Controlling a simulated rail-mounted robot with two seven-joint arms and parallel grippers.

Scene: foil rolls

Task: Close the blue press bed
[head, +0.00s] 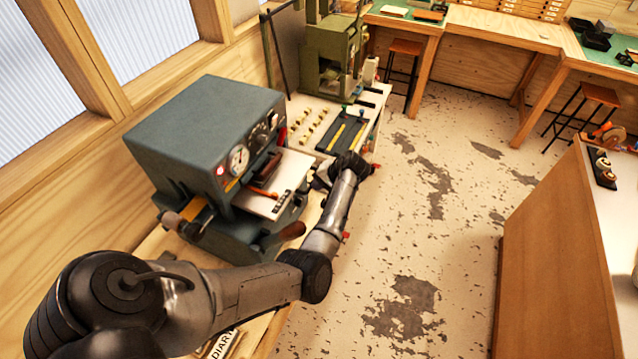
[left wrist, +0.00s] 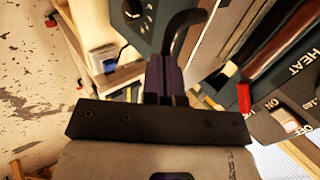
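The blue press (head: 205,130) is a blue-grey box with a dial gauge, standing on the bench below the window. Its bed (head: 285,178) is a pale plate that sticks out of the front, with small dark blocks and an orange-red piece on it. My left arm reaches past the press, and my left gripper (head: 322,178) is just off the bed's outer right end, partly hidden by my wrist. In the left wrist view its fingers (left wrist: 166,78) are close together, beside a curved black bar (left wrist: 183,28). Contact with the bar is unclear. My right gripper is not in view.
A green machine (head: 332,55) stands behind the press. Between them lie brass pieces (head: 312,122) and a dark tray (head: 345,132). A wooden cabinet (head: 560,250) stands at right. The worn floor (head: 430,230) between is clear. Press switches (left wrist: 290,118) show in the left wrist view.

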